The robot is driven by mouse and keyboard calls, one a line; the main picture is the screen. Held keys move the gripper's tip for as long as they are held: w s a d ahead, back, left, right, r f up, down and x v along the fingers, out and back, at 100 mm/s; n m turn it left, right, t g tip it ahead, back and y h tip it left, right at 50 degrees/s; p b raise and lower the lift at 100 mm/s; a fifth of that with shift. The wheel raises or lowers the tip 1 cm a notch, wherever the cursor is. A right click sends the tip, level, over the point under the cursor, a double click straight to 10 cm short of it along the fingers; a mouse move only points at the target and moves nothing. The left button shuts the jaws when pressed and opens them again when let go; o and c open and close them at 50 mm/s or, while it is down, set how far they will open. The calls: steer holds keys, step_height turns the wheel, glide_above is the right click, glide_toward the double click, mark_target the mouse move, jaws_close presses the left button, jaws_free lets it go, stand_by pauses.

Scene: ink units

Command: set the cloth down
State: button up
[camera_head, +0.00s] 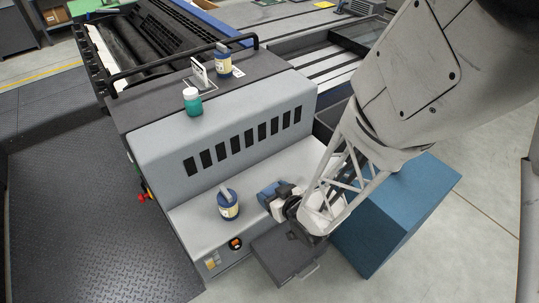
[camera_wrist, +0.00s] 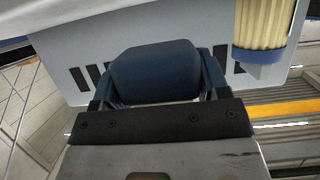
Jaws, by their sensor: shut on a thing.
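My gripper (camera_head: 272,196) is over the right part of the pale lower ledge (camera_head: 186,226) of the press unit. In the wrist view its two blue fingers are shut on a dark blue, rounded, folded-looking piece (camera_wrist: 155,72), which I take to be the cloth. The fingers cover its side edges. In the head view the cloth is hard to tell apart from the blue fingers. I cannot tell whether it touches the ledge. A blue tin with a cream label (camera_head: 228,204) stands on the ledge, left of my gripper and apart from it.
A blue block (camera_head: 405,205) and a dark grey box (camera_head: 285,256) are right of and below the ledge. The ledge's left part is bare.

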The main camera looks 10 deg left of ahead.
glide_above(264, 181)
steer(key=s, duration=0.2)
steer(key=shift+s+d+f, duration=0.15)
steer(key=shift+d+f, duration=0.05)
steer(key=shift+f, duration=0.2)
steer(key=shift+f, duration=1.75)
steer(key=shift+f, duration=0.15)
steer(key=o, duration=1)
steer(key=shift+s+r, duration=0.1)
steer(key=shift+r, duration=0.1)
steer(key=shift+v, duration=5.9)
